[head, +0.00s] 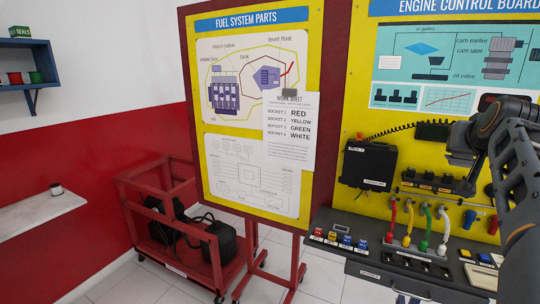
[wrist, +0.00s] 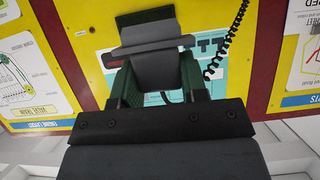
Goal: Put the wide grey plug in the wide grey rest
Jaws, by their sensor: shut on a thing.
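In the wrist view my gripper (wrist: 156,68) has its two green-padded fingers closed on a grey block with a wide crossbar, which looks like the wide grey plug (wrist: 158,72). The plug sits squarely between the fingers, and the yellow board shows beyond it. In the head view my arm comes in from the right edge and reaches in front of the engine control board; the fingers and the held plug cannot be made out clearly there. I cannot pick out the wide grey rest with certainty in either view.
The engine control board (head: 408,107) carries a black box (head: 368,165) with a coiled cord (head: 390,131). Red, yellow, green and white cables rise from the shelf (head: 335,221) below.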

